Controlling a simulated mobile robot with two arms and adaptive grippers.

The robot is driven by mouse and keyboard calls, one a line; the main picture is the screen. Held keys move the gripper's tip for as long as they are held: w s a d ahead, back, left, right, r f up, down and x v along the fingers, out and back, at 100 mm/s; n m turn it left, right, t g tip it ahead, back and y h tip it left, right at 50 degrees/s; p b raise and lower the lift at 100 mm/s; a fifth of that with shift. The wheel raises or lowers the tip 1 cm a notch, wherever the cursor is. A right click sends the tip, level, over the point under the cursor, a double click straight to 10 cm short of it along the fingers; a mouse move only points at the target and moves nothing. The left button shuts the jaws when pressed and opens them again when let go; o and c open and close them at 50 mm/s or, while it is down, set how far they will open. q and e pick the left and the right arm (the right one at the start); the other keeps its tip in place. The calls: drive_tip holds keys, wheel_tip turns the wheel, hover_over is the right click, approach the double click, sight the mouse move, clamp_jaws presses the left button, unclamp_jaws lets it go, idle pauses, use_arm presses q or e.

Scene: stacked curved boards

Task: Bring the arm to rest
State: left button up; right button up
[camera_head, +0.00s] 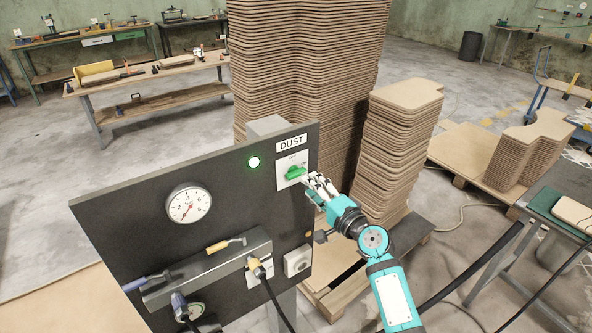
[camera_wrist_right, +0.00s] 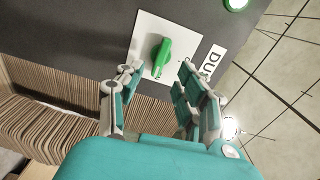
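My right gripper (camera_head: 318,186) is in front of the dark control panel (camera_head: 130,233), just right of the green rotary switch (camera_head: 295,172) under the DUST label (camera_head: 291,143). In the right wrist view my right gripper (camera_wrist_right: 160,82) has its two fingers spread apart, with nothing between them. The green switch (camera_wrist_right: 161,56) on its white plate shows beyond the fingertips, and the fingers look apart from it. A green lamp (camera_head: 254,162) is lit on the panel. My left gripper is in neither view.
Tall stacks of curved boards (camera_head: 300,60) and a shorter stack (camera_head: 398,140) stand on pallets close behind my right arm. A gauge (camera_head: 189,204) and a tool holder with handles (camera_head: 207,270) are on the panel. Workbenches stand farther back, with open floor before them.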

drive_tip(key=shift+s+d, duration=0.3)
drive_tip(key=shift+s, duration=0.15)
